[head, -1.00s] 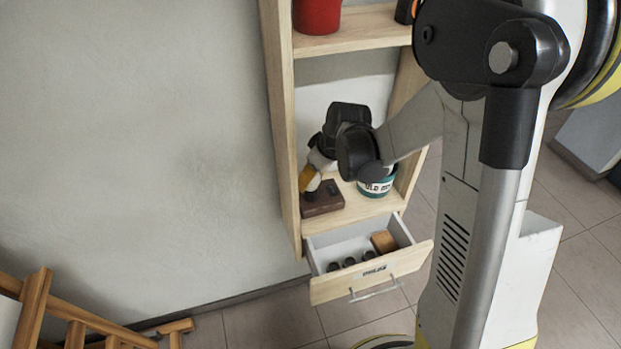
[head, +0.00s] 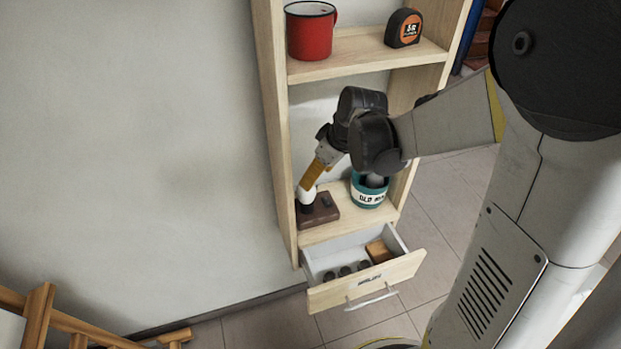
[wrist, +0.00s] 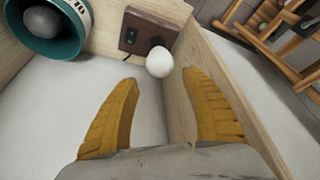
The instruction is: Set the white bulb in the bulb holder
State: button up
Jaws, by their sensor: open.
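The white bulb (head: 307,195) stands upright over the left end of the brown bulb holder (head: 322,208), on the lower shelf. In the wrist view the bulb (wrist: 159,61) overlaps the edge of the holder (wrist: 146,32), which has a dark switch. The bulb hides the socket there, so I cannot tell how deep it sits. My gripper (head: 311,181) is tilted down just above the bulb. In the wrist view my gripper (wrist: 160,80) has its yellow fingers wide apart, with nothing between them and the bulb just beyond the tips.
A teal pot (head: 368,196) with a label and a grey bulb in it stands right of the holder. An open drawer (head: 335,259) below holds several dark pieces and a wooden block (head: 378,251). A red mug (head: 311,34) and a tape measure (head: 403,28) sit above.

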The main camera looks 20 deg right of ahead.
jog(key=s+a+r+m+t+h, duration=0.1)
jog(key=s+r+m, duration=0.2)
jog(key=s+r, duration=0.2)
jog(key=s+a+r+m+t+h, duration=0.1)
jog(key=s+r, duration=0.5)
jog(key=s, duration=0.6)
jog(key=shift+m+t, duration=0.6)
jog(key=shift+m, duration=0.6)
jog(key=shift+f+b, duration=0.55)
jog(key=shift+f, duration=0.1)
